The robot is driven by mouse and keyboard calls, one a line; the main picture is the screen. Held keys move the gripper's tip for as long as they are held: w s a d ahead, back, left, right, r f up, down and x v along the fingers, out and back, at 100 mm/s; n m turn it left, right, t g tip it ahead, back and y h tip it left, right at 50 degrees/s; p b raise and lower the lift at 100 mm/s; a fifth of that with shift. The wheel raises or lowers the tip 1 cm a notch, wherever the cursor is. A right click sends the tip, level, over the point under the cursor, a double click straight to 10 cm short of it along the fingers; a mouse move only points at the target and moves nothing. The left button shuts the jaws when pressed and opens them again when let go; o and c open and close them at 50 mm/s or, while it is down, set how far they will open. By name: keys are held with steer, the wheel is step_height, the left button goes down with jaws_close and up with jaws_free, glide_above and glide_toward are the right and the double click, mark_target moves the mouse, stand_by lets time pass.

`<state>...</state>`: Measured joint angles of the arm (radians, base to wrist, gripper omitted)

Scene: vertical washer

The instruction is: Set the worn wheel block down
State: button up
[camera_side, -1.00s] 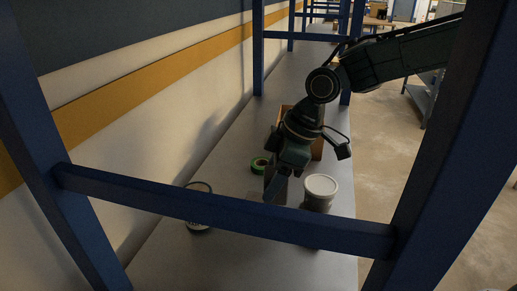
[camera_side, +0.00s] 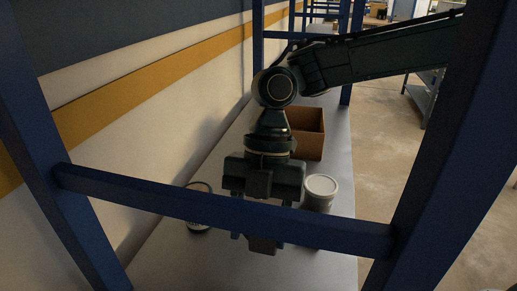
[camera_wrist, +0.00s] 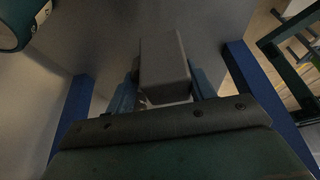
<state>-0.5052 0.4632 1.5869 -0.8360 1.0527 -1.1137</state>
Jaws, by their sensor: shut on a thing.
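The worn wheel block (camera_wrist: 163,60) is a plain grey-brown block between the two fingers of my gripper (camera_wrist: 165,84) in the wrist view. My gripper is shut on it. In the side view my gripper (camera_side: 262,228) points down behind the blue crossbar, which hides part of the fingers. The lower end of the block (camera_side: 262,246) shows just under the bar, over the grey shelf (camera_side: 240,272). I cannot tell whether the block touches the shelf.
An open cardboard box (camera_side: 312,145) is behind. A blue crossbar (camera_side: 130,194) spans the front. The shelf's near part looks clear.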

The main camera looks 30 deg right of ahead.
steer(key=shift+f, duration=4)
steer(key=shift+f, duration=0.15)
steer(key=o, duration=1)
steer(key=shift+o, duration=0.2)
steer(key=v, duration=1.2)
